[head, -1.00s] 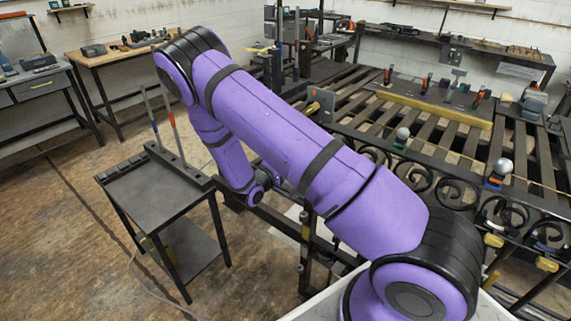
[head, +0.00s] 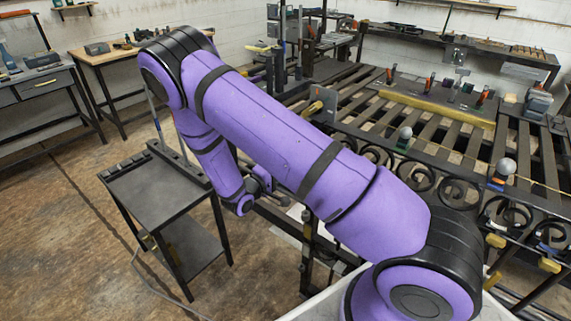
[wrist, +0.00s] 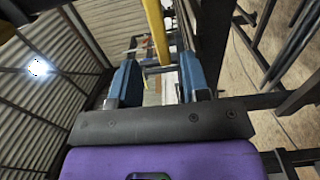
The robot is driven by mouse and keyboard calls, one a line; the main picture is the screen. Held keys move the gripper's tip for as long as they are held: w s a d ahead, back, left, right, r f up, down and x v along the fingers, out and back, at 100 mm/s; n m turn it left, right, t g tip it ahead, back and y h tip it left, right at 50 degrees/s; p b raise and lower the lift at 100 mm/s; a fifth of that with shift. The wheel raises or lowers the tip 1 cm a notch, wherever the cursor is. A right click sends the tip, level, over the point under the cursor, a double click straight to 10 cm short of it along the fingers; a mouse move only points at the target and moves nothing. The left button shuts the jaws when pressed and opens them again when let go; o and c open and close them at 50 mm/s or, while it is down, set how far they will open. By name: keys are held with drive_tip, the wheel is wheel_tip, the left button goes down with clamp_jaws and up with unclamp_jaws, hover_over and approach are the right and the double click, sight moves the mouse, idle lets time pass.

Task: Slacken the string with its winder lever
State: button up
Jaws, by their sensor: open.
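A thin pale string (head: 455,163) runs along the near edge of the slatted metal table. Ball-topped levers stand along it, one with a green base (head: 405,134) and one with a blue base (head: 505,168). I cannot tell which part is the winder lever. A brass-coloured fitting (head: 325,100) sits at the table's left corner. My gripper (wrist: 160,80) is open, with two blue fingers apart in the wrist view. A yellow bar (wrist: 156,30) shows ahead, between and beyond the fingertips. I cannot tell whether it touches them. In the head view my arm hides most of the gripper.
A small dark two-shelf cart (head: 155,195) stands left of my arm. Scrolled ironwork and posts line the near side of the slatted table (head: 460,135). Workbenches stand along the back wall. The floor (head: 60,240) at the left is clear.

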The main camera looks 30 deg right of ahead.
drive_tip(key=v, duration=0.5)
drive_tip(key=shift+s+a, duration=0.15)
drive_tip(key=shift+a, duration=0.2)
